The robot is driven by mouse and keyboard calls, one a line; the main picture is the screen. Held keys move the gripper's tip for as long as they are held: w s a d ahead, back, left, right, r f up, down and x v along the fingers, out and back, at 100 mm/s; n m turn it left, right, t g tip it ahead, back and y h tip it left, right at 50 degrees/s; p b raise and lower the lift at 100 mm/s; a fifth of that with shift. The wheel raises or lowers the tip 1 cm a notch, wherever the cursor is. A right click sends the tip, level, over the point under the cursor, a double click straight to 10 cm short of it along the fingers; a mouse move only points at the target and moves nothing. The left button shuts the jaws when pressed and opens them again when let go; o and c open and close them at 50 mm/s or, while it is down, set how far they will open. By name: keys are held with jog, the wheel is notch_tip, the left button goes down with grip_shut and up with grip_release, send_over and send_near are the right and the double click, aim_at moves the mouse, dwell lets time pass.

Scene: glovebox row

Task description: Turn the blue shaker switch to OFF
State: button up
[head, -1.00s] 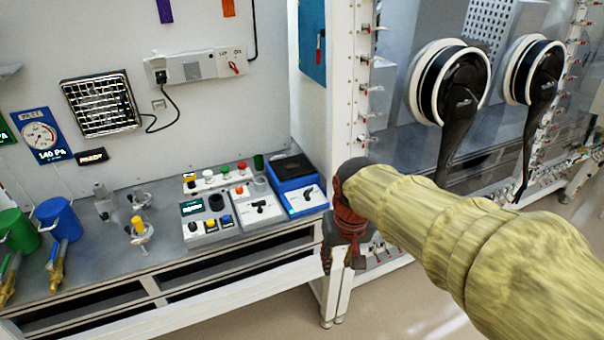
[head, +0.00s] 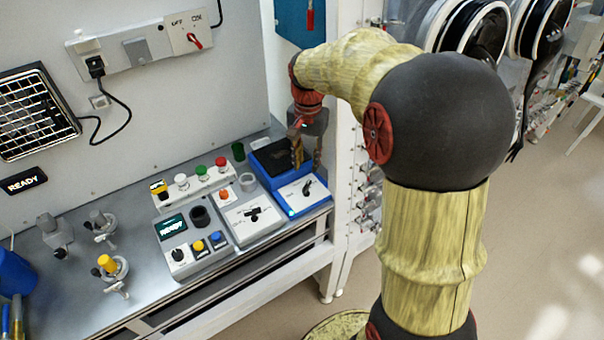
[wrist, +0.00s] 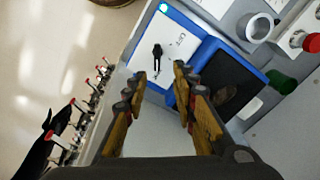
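The blue shaker (head: 269,164) stands at the right end of the bench, with a dark platform at the back and a white front panel. Its black switch (head: 307,187) sits on that panel and points diagonally; it also shows in the wrist view (wrist: 157,56), near a printed label too small to read fully. My gripper (head: 306,160) is above the shaker's right side, behind the switch. In the wrist view my gripper (wrist: 162,72) has its two fingers apart with nothing between them, the switch just beyond the tips.
A grey device with a black switch (head: 252,213) stands directly left of the shaker. Left of it is a unit with a green display (head: 171,226), and behind them a strip of coloured buttons (head: 201,172). A white post and valves stand close on the right.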

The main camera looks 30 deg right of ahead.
aim_at(307, 184)
jog(key=shift+s+r+m, duration=0.1)
jog(key=shift+s+m, duration=0.2)
notch_tip(307, 184, down, 8)
jog(key=b, duration=0.2)
jog(key=shift+b, duration=0.35)
jog(key=shift+r, duration=0.1)
jog(key=c, duration=0.3)
jog(key=c, duration=0.4)
grip_shut()
